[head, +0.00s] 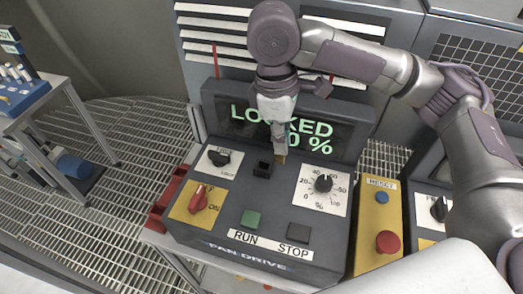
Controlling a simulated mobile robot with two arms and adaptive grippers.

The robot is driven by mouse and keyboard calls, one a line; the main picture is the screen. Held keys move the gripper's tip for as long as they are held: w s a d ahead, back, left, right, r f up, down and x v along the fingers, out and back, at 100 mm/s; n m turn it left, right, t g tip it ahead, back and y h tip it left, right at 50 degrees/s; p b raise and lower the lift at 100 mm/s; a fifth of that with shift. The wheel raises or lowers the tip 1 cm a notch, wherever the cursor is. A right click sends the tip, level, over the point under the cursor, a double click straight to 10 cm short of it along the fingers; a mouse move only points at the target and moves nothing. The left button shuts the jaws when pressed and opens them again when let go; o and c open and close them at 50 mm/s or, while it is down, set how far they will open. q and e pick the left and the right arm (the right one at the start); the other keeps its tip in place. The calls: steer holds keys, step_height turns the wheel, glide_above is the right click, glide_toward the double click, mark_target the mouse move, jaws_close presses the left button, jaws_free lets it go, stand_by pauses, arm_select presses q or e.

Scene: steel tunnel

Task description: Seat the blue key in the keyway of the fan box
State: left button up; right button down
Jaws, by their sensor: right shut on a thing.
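The fan box (225,232) is a dark console marked FAN DRIVE, and its display (300,128) reads LOCKED and 0 %. A small black raised block (263,164), probably the keyway, sits on its top between the selector and the dial. My right gripper (281,152) comes down from above, just right of and behind this block. It is shut on a small piece at its fingertips, taken to be the key; no blue shows on it, and the fingers mostly hide it. I cannot tell whether it touches the panel. My left gripper is not in view.
The panel carries a red knob (199,198), a black selector (219,158), a percent dial (323,183), and RUN (251,219) and STOP (299,233) buttons. A yellow box (379,225) with a red button stands at right. A side table (30,108) stands at left.

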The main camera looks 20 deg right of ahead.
steer(key=w+f, duration=0.1)
steer(key=f, duration=0.1)
steer(key=w+a+f+p, duration=0.1)
steer(key=f, duration=0.1)
steer(key=w+a+f+p, duration=0.1)
steer(key=shift+a+f, duration=0.25)
steer(key=shift+f, duration=0.45)
steer(key=shift+s+f, duration=0.1)
steer(key=c, duration=1.2)
jaws_free()
